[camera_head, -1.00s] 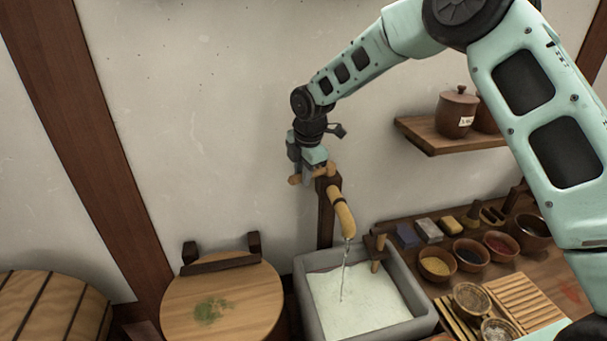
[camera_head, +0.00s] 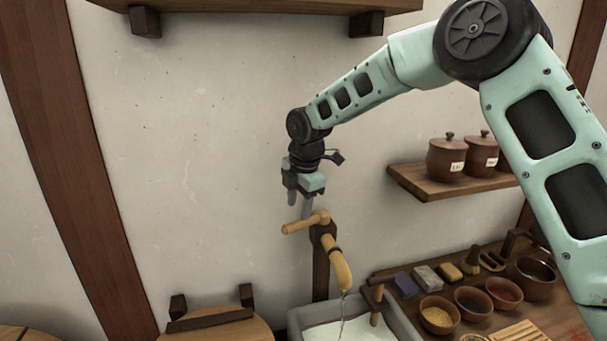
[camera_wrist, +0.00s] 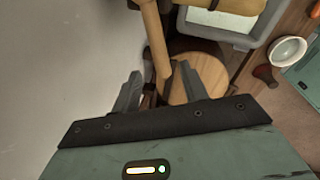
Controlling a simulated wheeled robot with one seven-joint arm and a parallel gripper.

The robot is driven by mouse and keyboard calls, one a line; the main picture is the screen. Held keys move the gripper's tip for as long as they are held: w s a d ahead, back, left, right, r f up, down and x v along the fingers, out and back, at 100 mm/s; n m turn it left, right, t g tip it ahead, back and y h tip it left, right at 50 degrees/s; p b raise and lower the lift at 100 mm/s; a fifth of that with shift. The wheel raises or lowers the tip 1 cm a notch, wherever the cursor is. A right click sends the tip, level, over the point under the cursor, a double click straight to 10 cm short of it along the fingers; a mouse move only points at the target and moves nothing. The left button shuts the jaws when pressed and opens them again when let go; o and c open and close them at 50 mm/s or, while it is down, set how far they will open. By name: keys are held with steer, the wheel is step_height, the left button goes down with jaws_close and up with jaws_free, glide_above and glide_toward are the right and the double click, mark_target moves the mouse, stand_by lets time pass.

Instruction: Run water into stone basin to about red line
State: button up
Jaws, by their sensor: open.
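The tap (camera_head: 341,268) is a tan wooden spout on a dark post, with a wooden cross handle (camera_head: 298,225) on top. A thin stream of water (camera_head: 341,326) runs from its mouth into the grey stone basin (camera_head: 296,322). Pale water (camera_head: 345,333) shows inside, but the lower basin is cut off by the frame. I cannot make out the red line. My gripper (camera_head: 306,212) is open, pointing down just above the handle. In the wrist view the handle (camera_wrist: 155,40) passes between its spread fingers (camera_wrist: 160,88); contact is unclear.
A round wooden lid (camera_head: 225,330) stands left of the basin. A worktop to the right holds several small bowls (camera_head: 438,315) and blocks (camera_head: 427,277). A wall shelf (camera_head: 420,186) with brown jars (camera_head: 446,158) is at right. The wall left of my gripper is clear.

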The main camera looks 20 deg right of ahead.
step_height(320, 180, up, 11)
steer(key=s+b, duration=0.1)
steer(key=s, duration=0.1)
steer(key=shift+d+r+b, duration=0.15)
steer(key=shift+d+b, duration=0.2)
steer(key=shift+d, duration=0.1)
stand_by(6.9)
